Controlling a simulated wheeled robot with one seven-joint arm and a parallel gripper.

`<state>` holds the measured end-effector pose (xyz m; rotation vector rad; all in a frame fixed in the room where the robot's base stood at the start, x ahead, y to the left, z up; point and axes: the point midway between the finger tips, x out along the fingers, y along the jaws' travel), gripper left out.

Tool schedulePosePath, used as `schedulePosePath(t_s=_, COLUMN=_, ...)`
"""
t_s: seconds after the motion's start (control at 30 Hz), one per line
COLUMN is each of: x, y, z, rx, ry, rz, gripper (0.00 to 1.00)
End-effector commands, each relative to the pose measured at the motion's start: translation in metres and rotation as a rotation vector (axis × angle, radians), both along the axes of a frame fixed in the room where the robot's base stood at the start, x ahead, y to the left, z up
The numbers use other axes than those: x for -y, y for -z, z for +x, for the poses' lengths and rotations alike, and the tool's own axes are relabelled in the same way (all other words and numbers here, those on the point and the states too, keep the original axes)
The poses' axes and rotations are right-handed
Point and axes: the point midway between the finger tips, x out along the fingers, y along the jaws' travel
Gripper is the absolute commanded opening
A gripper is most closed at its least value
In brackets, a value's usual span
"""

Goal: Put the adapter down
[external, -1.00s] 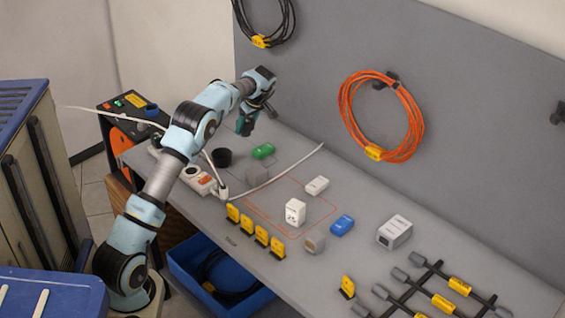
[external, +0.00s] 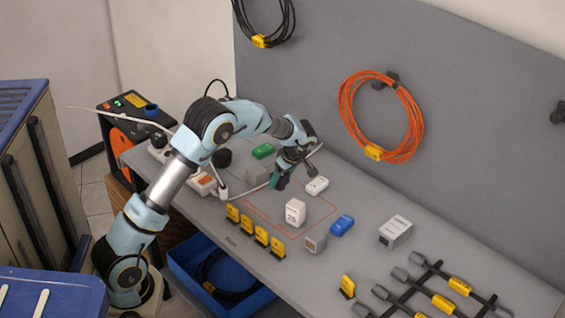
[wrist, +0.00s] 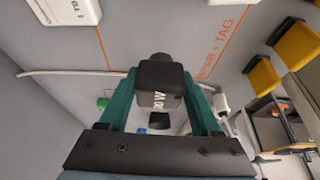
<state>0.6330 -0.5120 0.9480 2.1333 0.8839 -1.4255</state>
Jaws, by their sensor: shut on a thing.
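My gripper (external: 279,181) is shut on a dark adapter (external: 285,184). In the wrist view the adapter (wrist: 161,76) is a black block with white lettering, pinched between the two green fingers of my gripper (wrist: 159,92). In the external view it is small and partly hidden by the fingers, over the bench near the far edge of the orange-outlined area. I cannot tell whether it touches the bench (external: 368,265).
A white upright adapter (external: 295,212), a blue one (external: 342,225) and a green one (external: 263,150) stand around. A white cable (wrist: 75,73) crosses behind. Yellow tags (external: 262,237) line the front.

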Motion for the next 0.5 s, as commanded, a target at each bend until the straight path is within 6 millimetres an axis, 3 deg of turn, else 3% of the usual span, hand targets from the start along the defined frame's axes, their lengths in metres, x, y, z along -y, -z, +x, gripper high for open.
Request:
schedulePosePath(t_s=0.4, x=-0.001, y=0.041, z=0.001, rx=-0.001, ry=0.000, rz=0.001, gripper=0.02)
schedulePosePath(t_s=0.5, x=0.000, y=0.043, z=0.001, rx=0.002, ry=0.000, rz=-0.002, gripper=0.02)
